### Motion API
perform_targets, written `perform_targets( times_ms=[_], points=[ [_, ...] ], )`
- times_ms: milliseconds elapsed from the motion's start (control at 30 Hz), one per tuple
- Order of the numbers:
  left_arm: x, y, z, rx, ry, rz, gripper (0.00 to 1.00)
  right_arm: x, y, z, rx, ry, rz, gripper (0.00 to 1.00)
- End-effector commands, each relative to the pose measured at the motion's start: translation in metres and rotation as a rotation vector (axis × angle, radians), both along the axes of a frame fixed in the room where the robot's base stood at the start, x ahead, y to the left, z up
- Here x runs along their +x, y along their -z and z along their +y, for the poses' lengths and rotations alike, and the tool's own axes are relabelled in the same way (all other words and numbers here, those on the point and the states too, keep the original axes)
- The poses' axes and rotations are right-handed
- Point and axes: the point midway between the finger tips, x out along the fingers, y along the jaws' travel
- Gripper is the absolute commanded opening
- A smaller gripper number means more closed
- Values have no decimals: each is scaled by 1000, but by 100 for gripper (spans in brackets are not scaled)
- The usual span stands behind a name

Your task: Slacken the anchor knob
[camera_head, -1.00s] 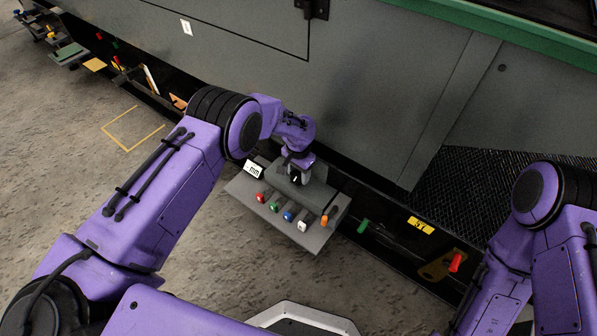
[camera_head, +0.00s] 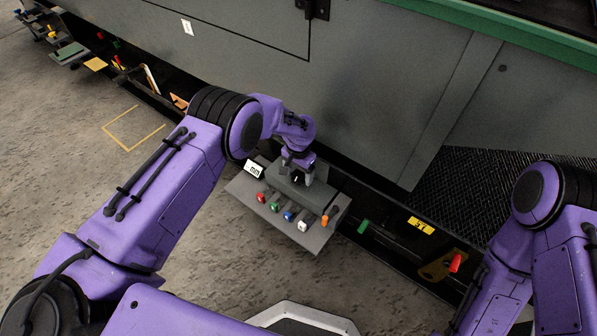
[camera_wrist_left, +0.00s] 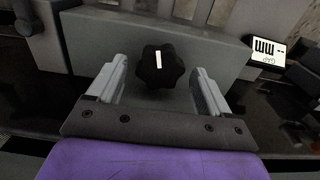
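The anchor knob (camera_wrist_left: 160,65) is a black lobed knob with a white mark line, on the front of a grey block (camera_wrist_left: 85,40) in the left wrist view. My left gripper (camera_wrist_left: 159,72) is open, with one finger on each side of the knob and a visible gap to it on both sides. In the head view my left gripper (camera_head: 297,179) points down at the grey fixture, and its fingers largely hide the knob. My right arm shows at the right edge of the head view, but its gripper is not visible.
A small white display (camera_wrist_left: 268,52) reading in mm stands beside the block. Red, green, blue, white and orange knobs (camera_head: 288,216) line the fixture's grey front plate (camera_head: 315,240). A large grey cabinet (camera_head: 380,90) rises behind. Open floor lies left.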

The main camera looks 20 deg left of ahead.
Motion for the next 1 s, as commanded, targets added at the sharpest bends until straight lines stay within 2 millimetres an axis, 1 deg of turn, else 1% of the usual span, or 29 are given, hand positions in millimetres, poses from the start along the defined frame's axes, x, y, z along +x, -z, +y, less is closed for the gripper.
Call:
perform_targets(
  times_ms=[100, 167, 267, 400, 500, 600, 733, 1000],
  points=[
    [0, -1, 0, 0, 0, 0, 79, 0, -1, 0, 0, 0, 0, 43],
    [0, -7, 0, 0, 0, -1, 79, 0, -3, 0, 0, 0, 0, 43],
    [1, -27, 0, 0, 0, -2, 79, 0, -11, 0, 0, 0, 0, 43],
    [1, -63, 0, 0, -1, -3, 79, 0, -22, 0, 0, 0, 0, 43],
    [1, -84, 0, -1, 0, -2, 79, 0, -27, 0, 0, 0, 0, 43],
    [0, -98, 0, 0, 0, -1, 79, 0, -30, 0, 0, 0, 0, 43],
    [0, -106, 0, 0, 0, 0, 79, 0, -31, 0, 0, 0, 0, 43],
    [0, -105, 0, 0, 0, 0, 79, 0, -31, 0, 0, 0, 0, 43]
  ],
)
